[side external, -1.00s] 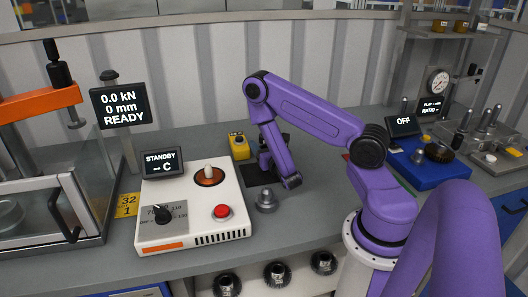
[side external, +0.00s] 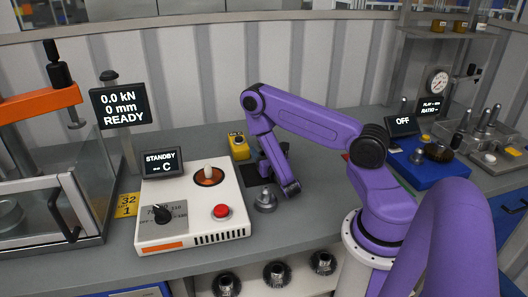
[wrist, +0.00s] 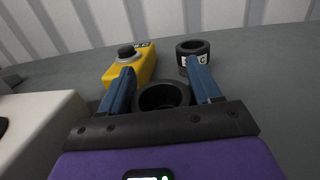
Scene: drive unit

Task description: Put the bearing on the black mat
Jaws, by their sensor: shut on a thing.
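In the wrist view my gripper (wrist: 162,72) has its two blue fingers closed on either side of a dark, open-topped ring, the bearing (wrist: 163,97). The bearing sits between the fingers. In the side view my wrist is low over the bench, and my arm hides most of the gripper and the bearing. The black mat (side external: 251,172) is a dark patch on the bench beside and behind my forearm, partly covered by it. Whether the bearing touches the mat cannot be told.
A yellow box with a black button (wrist: 133,62) and a dark labelled cylinder (wrist: 192,52) stand just beyond the fingers. The white heater unit (side external: 190,222) is to the left. A metal stepped piece (side external: 265,200) stands in front of my wrist.

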